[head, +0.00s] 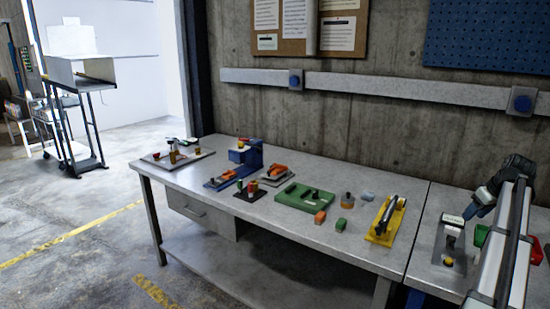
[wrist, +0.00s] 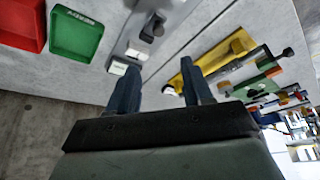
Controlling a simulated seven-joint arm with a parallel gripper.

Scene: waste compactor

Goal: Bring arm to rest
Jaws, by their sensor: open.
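My gripper (head: 470,212) is at the right of the head view, raised above the right end of the workbench (head: 300,238). In the wrist view, its two fingers (wrist: 160,66) are spread apart with nothing between them. Below and beyond the fingers is a grey plate (wrist: 172,20) with a black part and a small white labelled block (wrist: 118,67). The same plate (head: 440,258) shows in the head view, close below my gripper. I cannot tell the exact height of the fingers above it.
A yellow fixture (head: 378,239), a green fixture (head: 290,196) and a blue clamp (head: 249,158) stand along the bench. A green tray (wrist: 75,38) and a red tray (wrist: 22,22) lie beside the grey plate. A concrete wall (head: 330,120) stands behind the bench.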

